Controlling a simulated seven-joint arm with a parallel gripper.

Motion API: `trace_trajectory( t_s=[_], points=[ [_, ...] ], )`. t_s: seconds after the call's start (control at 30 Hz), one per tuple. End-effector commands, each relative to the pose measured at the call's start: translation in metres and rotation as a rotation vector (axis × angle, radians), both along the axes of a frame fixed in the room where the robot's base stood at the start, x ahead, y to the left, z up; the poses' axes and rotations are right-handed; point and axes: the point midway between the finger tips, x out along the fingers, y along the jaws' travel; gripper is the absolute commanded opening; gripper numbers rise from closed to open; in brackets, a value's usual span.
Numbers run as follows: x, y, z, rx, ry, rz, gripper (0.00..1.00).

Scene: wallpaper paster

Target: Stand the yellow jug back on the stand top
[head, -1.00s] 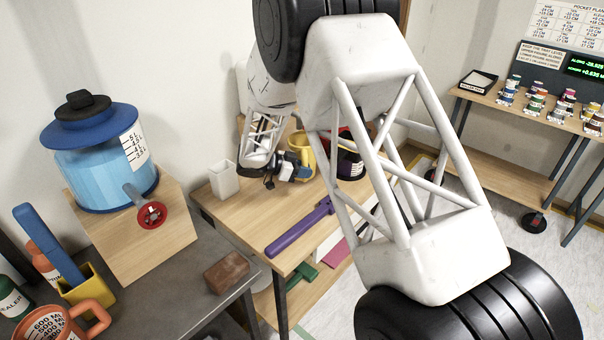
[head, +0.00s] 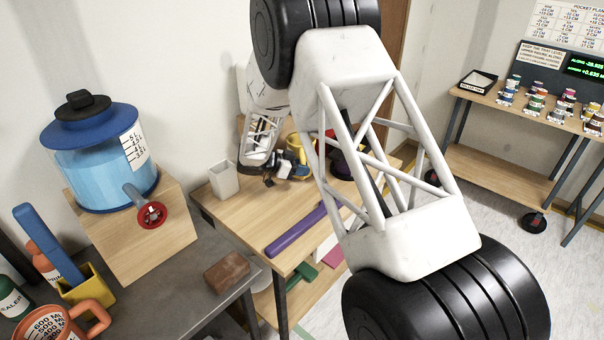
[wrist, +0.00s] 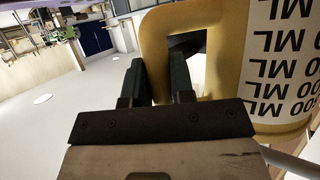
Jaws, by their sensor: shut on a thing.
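The yellow jug (head: 293,141) is small and partly hidden behind my gripper and arm in the head view, above or at the back of the wood-topped table (head: 232,208). In the wrist view the yellow jug (wrist: 223,55) is close up, with a white ML label reading upside down in the picture. My gripper (wrist: 160,72) has its dark fingers at the jug's handle and is shut on it. In the head view my gripper (head: 287,167) is small and dark. I cannot tell whether the jug's base touches the table.
A white cup (head: 223,180) stands at the table's left back edge, with a purple tool (head: 295,230) along the front. A blue tank (head: 100,170) sits on a wooden block (head: 150,235) at left. A brown block (head: 227,271) lies on the dark bench.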

Motion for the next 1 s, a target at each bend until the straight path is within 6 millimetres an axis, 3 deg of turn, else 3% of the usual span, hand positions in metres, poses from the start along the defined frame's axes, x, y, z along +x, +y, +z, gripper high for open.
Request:
trace_trajectory(
  t_s=[0.2,0.73,0.77,0.8,0.9,1.0],
  points=[
    [0.000,0.000,-0.019,0.000,0.000,0.000,0.00],
    [0.000,0.000,-0.024,-0.001,0.000,0.000,0.00],
    [0.000,0.000,-0.024,0.000,0.000,0.000,0.27],
    [0.000,0.000,-0.024,0.000,0.000,0.000,0.33],
    [0.000,0.000,-0.024,0.000,0.000,0.000,0.48],
    [0.000,0.000,-0.024,-0.001,0.000,0.000,0.48]
  ],
)
